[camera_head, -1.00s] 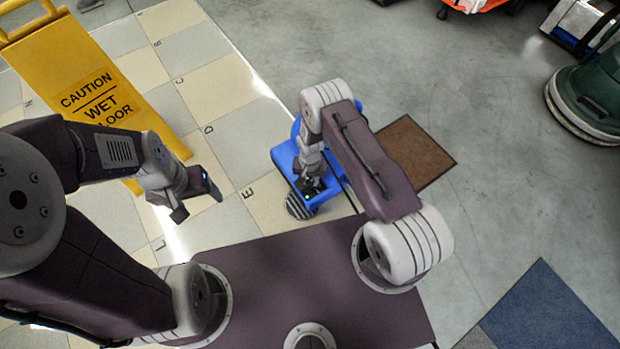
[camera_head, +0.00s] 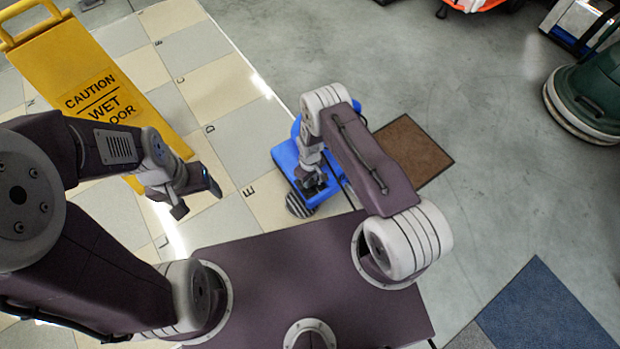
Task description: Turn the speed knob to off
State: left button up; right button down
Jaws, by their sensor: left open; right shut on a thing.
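A blue machine (camera_head: 286,157) stands on the floor ahead, partly covered by my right arm. A striped grey-and-black round part (camera_head: 298,205) shows at its near end. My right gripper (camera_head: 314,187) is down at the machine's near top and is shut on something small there. I cannot make out the speed knob; the gripper and wrist hide that spot. My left gripper (camera_head: 199,200) is open and empty, in the air to the left of the machine, apart from it.
A yellow wet-floor sign (camera_head: 95,90) stands at the upper left. A brown mat (camera_head: 418,150) lies just right of the machine. A green round machine (camera_head: 590,100) is at the far right. A blue mat (camera_head: 545,310) lies lower right. Grey floor between is clear.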

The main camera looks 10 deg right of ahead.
jog(key=shift+n, duration=1.1)
jog(key=c, duration=1.1)
grip_release()
jog(key=shift+o, duration=0.2)
notch_tip(320, 180, up, 9)
jog(key=p, duration=0.5)
jog(key=shift+p, duration=0.4)
